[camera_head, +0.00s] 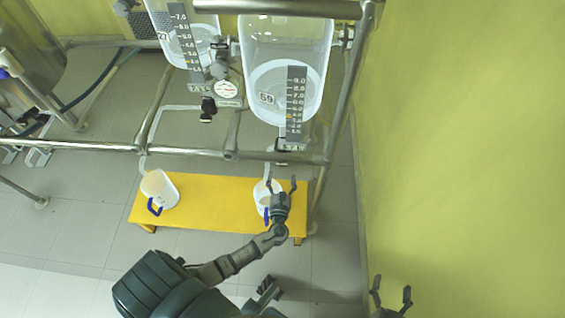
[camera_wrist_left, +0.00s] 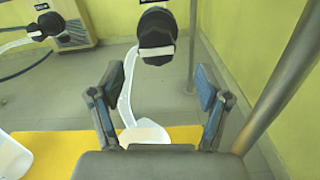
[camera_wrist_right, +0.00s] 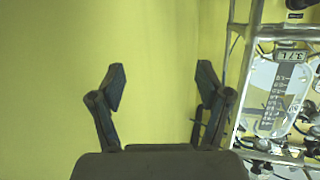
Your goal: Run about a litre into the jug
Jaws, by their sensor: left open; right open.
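Two white jugs with blue handles stand on a low yellow bench (camera_head: 215,205): a left jug (camera_head: 158,187) and a right jug (camera_head: 261,196). My left gripper (camera_head: 281,183) is open and empty, and overlaps the right jug in the head view, hiding part of it. In the left wrist view, a black valve knob (camera_wrist_left: 157,32) is ahead, beyond the open fingers (camera_wrist_left: 159,85). A pale outlet tube (camera_wrist_left: 128,90) runs down from it towards a jug (camera_wrist_left: 145,133). My right gripper (camera_head: 391,294) is open and empty at the lower right, away from the bench; its fingers show in its wrist view (camera_wrist_right: 161,83).
Two glass reactors with printed scales hang above, a larger right one (camera_head: 262,60) and a left one (camera_head: 178,45). A yellow wall (camera_head: 460,150) fills the right side. A 3.7 L display (camera_wrist_right: 287,56) shows.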

